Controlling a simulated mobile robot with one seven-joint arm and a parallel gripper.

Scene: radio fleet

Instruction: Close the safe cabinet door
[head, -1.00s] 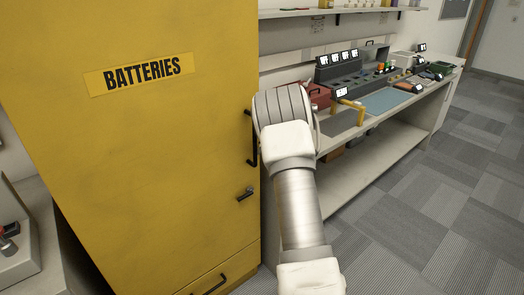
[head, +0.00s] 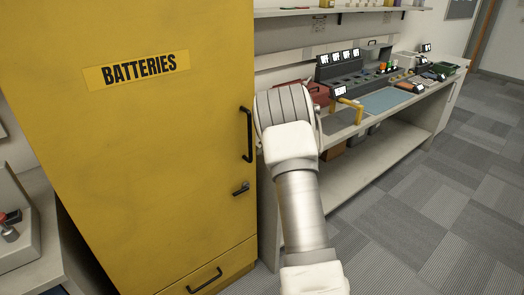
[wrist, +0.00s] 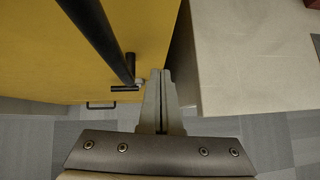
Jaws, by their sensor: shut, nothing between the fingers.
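The yellow safe cabinet (head: 60,60) stands at the left in the head view. Its door (head: 140,150) carries a "BATTERIES" label and looks shut or nearly shut, about flush with the drawer below. The black door handle (head: 247,135) and a small black latch (head: 241,189) sit near its right edge. In the wrist view my gripper (wrist: 161,72) is shut and empty. Its tips are close to the door's right edge, beside the black handle (wrist: 105,35); whether they touch the door is unclear. The head view hides the fingers behind my wrist.
A workbench (head: 385,165) with radio equipment stands right of the cabinet, close to my arm. It also shows in the wrist view (wrist: 255,60). A yellow drawer (head: 180,286) lies under the door. Carpeted floor (head: 430,220) is clear at the right.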

